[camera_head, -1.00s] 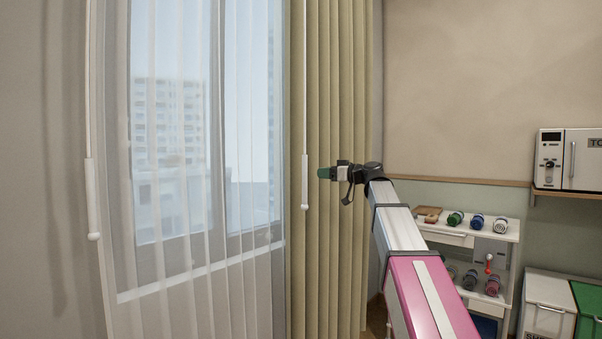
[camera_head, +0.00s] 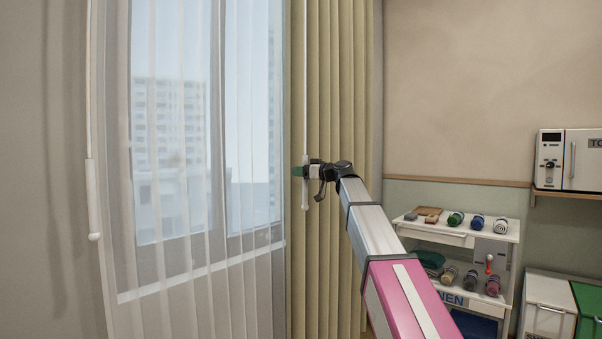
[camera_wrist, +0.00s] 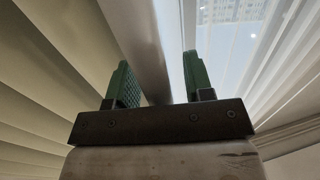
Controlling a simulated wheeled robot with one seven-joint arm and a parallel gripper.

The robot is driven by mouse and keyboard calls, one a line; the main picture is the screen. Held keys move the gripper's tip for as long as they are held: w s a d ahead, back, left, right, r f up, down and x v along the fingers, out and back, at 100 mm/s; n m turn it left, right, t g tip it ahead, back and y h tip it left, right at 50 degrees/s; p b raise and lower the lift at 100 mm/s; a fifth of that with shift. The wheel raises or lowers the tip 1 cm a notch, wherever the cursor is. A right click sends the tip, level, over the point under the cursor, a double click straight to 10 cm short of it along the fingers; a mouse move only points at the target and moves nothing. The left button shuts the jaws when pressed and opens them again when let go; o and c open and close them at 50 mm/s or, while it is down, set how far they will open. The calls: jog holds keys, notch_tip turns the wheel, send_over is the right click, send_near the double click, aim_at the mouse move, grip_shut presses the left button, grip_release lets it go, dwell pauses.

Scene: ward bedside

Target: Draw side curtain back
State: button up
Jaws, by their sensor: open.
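The olive side curtain (camera_head: 325,90) hangs in pleats right of the window; it also fills the left of the wrist view (camera_wrist: 40,85). A white pull wand (camera_head: 304,193) hangs in front of its left part. A sheer white curtain (camera_head: 180,270) covers the window, with another wand (camera_head: 91,195) at its left edge. My gripper (camera_head: 299,171) is at the right wand's handle, in front of the olive curtain. In the wrist view the green fingers (camera_wrist: 158,85) are apart, and the pale wand (camera_wrist: 145,45) runs between them. Contact with either finger cannot be seen.
A white trolley (camera_head: 458,240) with rolled items stands at the right by the wall. A white appliance (camera_head: 570,160) sits on a wall shelf, with bins (camera_head: 548,305) below. The space in front of the window is clear apart from my arm.

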grip_shut()
jog(key=w+d, duration=1)
jog(key=w, duration=0.3)
jog(key=w+d, duration=1.1)
jog(key=w, duration=0.3)
jog(key=shift+w+d, duration=0.15)
jog(key=shift+w, duration=0.1)
grip_release()
jog(key=shift+d, duration=0.1)
jog(key=shift+d, duration=0.1)
jog(key=v, duration=1)
jog(key=shift+d, duration=0.25)
jog(key=shift+s, duration=0.2)
